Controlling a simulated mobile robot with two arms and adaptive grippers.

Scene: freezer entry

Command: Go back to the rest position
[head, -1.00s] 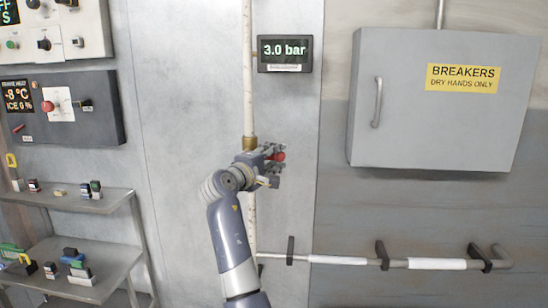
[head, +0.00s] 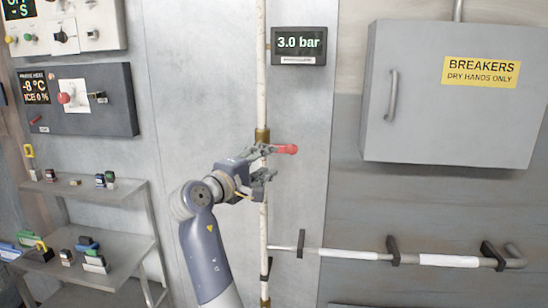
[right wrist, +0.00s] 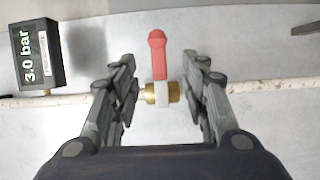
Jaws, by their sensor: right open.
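My right gripper (head: 262,168) is open in front of the vertical pipe in the head view. In the right wrist view its two fingers (right wrist: 162,95) stand apart on either side of a brass valve body (right wrist: 162,93), with a gap between. The valve's red lever handle (right wrist: 158,55) points up between and beyond the fingertips there. In the head view the red handle (head: 285,149) sticks out to the right of the pipe, just above the gripper. Whether a finger touches the valve I cannot tell. My left gripper is not in view.
A display (head: 299,44) reading 3.0 bar hangs beside the pipe (head: 261,80). A grey breaker cabinet (head: 430,125) is at right, above a horizontal rail (head: 350,255). Control panels (head: 110,70) and a shelf rack (head: 130,185) with small blocks stand at left.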

